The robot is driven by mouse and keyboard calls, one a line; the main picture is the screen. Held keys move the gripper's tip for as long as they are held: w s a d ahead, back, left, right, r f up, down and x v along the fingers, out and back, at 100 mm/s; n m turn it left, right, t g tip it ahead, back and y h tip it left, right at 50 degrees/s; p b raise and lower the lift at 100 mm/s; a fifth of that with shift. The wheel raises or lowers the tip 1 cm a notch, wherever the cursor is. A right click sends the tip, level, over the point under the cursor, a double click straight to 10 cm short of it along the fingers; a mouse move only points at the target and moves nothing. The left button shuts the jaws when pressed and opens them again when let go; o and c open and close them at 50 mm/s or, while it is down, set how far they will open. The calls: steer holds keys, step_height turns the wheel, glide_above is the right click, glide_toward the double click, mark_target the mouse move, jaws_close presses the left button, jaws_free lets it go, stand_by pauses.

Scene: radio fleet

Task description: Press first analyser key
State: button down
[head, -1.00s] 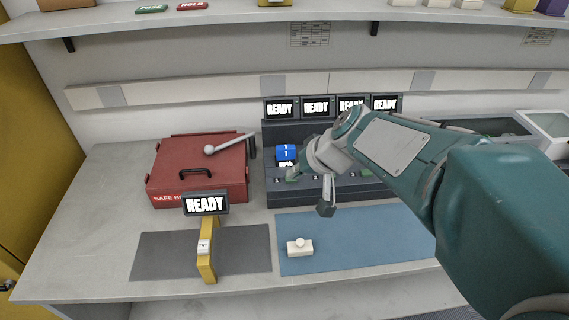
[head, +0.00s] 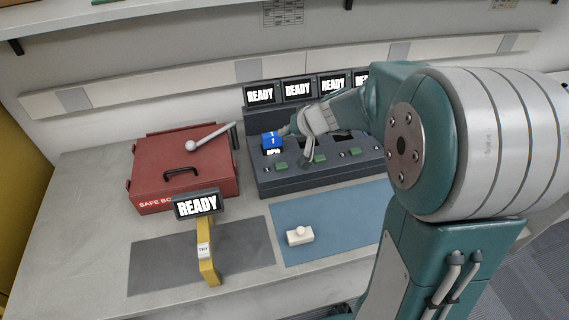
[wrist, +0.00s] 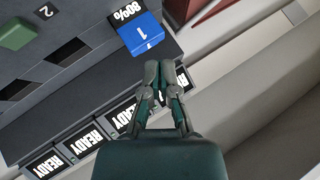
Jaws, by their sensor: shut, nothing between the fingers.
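The dark analyser (head: 268,184) stands at the back of the bench with a row of green keys and READY screens. A blue radio (head: 272,141) marked 1 sits in its leftmost place, with a percent readout at its front. The first green key (head: 281,166) is just below and right of it. In the wrist view the radio (wrist: 142,33) shows large, and a green key (wrist: 17,33) beside a 2 is at top left. My gripper (wrist: 164,66) is shut and empty, its tips beside the radio. In the head view my gripper (head: 284,131) is behind the first key, apart from it.
A red safe box (head: 160,160) with a lever is left of the analyser. In front are a yellow stand (head: 207,268) with a READY screen, a grey mat (head: 160,270), and a blue mat (head: 340,220) bearing a small white block (head: 300,236).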

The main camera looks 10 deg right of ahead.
mark_target(282, 166)
steer(key=f, duration=0.1)
steer(key=a+f, duration=0.2)
steer(key=f, duration=0.2)
steer(key=d+f, duration=0.1)
steer(key=f, duration=0.1)
steer(key=shift+d, duration=0.15)
steer(key=shift+f, duration=0.65)
steer(key=shift+a+f, duration=0.15)
steer(key=shift+a, duration=0.25)
steer(key=shift+d, duration=0.3)
steer(key=shift+a, duration=0.15)
steer(key=shift+f, duration=0.2)
steer(key=shift+f, duration=0.15)
